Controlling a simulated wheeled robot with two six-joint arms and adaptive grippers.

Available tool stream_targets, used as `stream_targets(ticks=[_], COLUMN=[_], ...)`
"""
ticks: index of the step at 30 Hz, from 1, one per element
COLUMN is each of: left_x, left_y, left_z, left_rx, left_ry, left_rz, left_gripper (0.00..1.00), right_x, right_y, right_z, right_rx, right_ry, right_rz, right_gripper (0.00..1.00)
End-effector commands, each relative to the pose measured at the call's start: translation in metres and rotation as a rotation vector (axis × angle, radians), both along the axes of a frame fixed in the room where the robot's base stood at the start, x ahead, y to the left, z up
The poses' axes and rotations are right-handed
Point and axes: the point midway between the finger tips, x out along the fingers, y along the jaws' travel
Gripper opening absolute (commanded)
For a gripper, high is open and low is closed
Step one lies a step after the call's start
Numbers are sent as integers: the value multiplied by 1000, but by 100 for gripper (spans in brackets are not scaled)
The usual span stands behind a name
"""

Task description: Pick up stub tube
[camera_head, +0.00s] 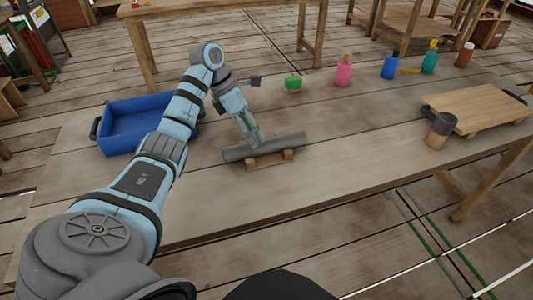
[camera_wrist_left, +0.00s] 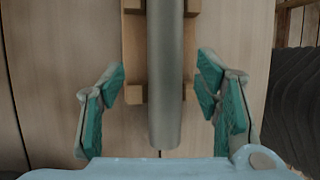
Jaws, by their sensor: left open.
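The stub tube is a grey cylinder (camera_head: 285,144) lying level on a small wooden cradle (camera_head: 270,159) on the workbench. In the left wrist view the tube (camera_wrist_left: 165,75) runs from the top edge down to its near end, with the wooden cradle (camera_wrist_left: 134,60) under it. My left gripper (camera_head: 252,138) is above the tube, toward its left half. In the left wrist view its teal-padded fingers (camera_wrist_left: 162,90) are open, one on each side of the tube, with gaps between pads and tube. My right gripper does not show.
A blue bin (camera_head: 128,148) stands at the bench's left. A green block (camera_head: 293,83) and several colored bottles, including a pink one (camera_head: 343,72), line the back. A wooden board (camera_head: 474,107) and a dark-topped jar (camera_head: 438,131) are at the right. The bench front is clear.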

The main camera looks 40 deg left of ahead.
Motion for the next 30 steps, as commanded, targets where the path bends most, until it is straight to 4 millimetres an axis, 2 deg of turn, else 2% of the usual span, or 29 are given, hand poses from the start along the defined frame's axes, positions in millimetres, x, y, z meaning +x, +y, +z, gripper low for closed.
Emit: stream_targets(ticks=[3,8,14,25,30], left_x=[3,9,10,10,10], left_y=[-10,-22,-23,-23,-23], left_z=[-15,-42,-43,-43,-42], left_rx=[-2,-2,-1,-1,-1], left_ry=[0,1,-2,-2,-3], left_rz=[-4,-3,-1,-1,-1], left_gripper=[58,58,58,0,0], right_x=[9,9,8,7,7], right_y=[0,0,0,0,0], right_z=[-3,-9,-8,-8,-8], right_rx=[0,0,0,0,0], right_ry=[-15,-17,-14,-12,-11], right_rz=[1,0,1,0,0], right_gripper=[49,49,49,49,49])
